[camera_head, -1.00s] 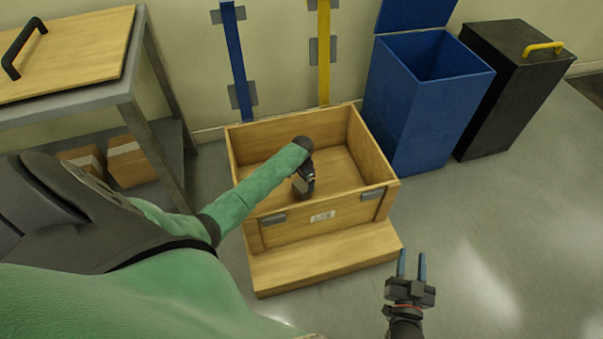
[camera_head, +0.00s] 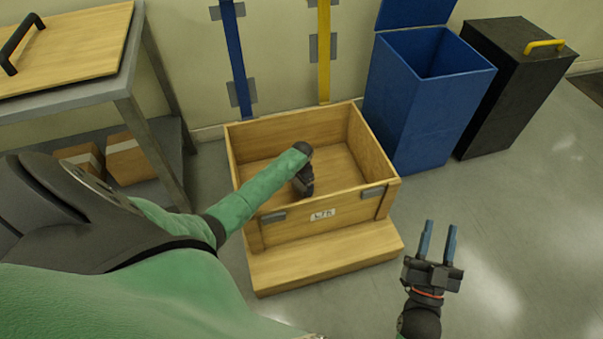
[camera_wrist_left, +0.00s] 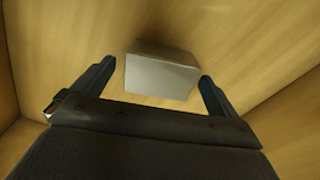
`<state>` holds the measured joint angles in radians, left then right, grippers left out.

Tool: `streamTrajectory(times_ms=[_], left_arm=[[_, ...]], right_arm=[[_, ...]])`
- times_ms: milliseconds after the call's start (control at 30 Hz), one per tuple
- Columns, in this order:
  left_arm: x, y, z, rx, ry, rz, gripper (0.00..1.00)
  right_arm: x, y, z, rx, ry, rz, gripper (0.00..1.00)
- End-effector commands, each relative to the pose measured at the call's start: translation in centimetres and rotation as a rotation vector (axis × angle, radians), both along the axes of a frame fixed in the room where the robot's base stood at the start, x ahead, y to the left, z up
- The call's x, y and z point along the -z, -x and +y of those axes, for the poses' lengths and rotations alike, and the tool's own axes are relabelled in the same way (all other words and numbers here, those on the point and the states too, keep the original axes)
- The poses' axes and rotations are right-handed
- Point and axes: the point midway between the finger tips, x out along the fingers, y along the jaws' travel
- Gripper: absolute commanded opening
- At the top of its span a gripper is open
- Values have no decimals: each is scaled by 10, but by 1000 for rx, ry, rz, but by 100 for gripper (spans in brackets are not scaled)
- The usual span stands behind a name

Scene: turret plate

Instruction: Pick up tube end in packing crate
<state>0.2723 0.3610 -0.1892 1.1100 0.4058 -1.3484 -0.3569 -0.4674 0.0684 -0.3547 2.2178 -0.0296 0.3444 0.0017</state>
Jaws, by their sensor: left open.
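The wooden packing crate (camera_head: 310,222) stands open on the floor, and my left arm reaches down into it. My left gripper (camera_head: 304,190) is low inside the crate, and its fingers are hidden in the head view. In the left wrist view, a plain grey block-like piece (camera_wrist_left: 160,74), seemingly the tube end, lies on the crate's wooden floor. The open fingers of my left gripper (camera_wrist_left: 157,70) are on either side of it, with visible gaps. The piece is hidden in the head view. My right gripper (camera_head: 440,226) is open and empty, over the floor right of the crate.
A wooden step (camera_head: 330,257) lies along the crate's front. A blue bin (camera_head: 415,115) and a black bin (camera_head: 505,100) stand to the right. A grey table (camera_head: 125,90) with cardboard boxes (camera_head: 128,158) beneath is left. The floor at right is clear.

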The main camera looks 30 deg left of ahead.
Motion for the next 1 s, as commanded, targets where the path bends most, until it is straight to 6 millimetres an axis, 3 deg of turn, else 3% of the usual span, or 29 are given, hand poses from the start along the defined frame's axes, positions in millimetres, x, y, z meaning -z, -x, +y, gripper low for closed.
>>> streamTrajectory(times_ms=[200,500,833,1000], left_arm=[[8,0,0,0,-1,-1,98],[9,0,0,0,-1,-1,98],[9,0,0,0,-1,-1,36],[8,-1,0,0,0,-2,36]], right_arm=[[-23,6,-3,5,-20,-79,36],[-28,7,-3,5,-23,-91,36],[-27,7,-3,5,-22,-90,36],[-27,7,-3,5,-22,-90,36]])
